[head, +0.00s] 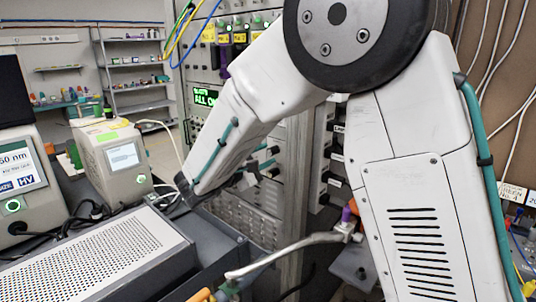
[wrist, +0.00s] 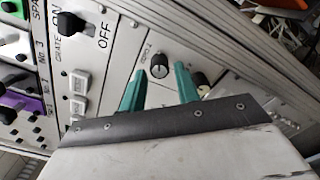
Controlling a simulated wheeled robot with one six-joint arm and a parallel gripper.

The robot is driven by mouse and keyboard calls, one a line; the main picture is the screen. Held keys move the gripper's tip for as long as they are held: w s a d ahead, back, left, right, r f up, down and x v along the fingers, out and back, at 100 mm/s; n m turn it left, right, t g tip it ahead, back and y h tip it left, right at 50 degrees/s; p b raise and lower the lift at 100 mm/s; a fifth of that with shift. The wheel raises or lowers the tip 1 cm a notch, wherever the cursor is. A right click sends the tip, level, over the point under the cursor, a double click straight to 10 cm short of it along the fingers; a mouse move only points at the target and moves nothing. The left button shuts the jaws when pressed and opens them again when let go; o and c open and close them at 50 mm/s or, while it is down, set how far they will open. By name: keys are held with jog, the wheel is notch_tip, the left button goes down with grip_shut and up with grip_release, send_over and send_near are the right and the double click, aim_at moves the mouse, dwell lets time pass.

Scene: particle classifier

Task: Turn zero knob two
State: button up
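In the wrist view a round black knob with a pale pointer mark (wrist: 158,66) sits on a light grey panel, under small print too small to read surely. My gripper (wrist: 160,71) is open, with its two teal fingers apart and the knob showing between and just beyond their tips. I cannot tell whether either finger touches it. In the head view my gripper (head: 270,157) is at the rack front, mostly hidden by my arm; the knobs are not clear there.
Left of the knob are a black switch marked ON and OFF (wrist: 72,22) and white buttons (wrist: 78,82). A metal rack post (head: 294,185) stands right of the gripper in the head view. A perforated grey box (head: 95,255) and a small instrument (head: 115,160) are at left.

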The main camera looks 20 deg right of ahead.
jog(key=v, duration=0.5)
jog(key=shift+s+a, duration=0.1)
jog(key=shift+a, duration=0.1)
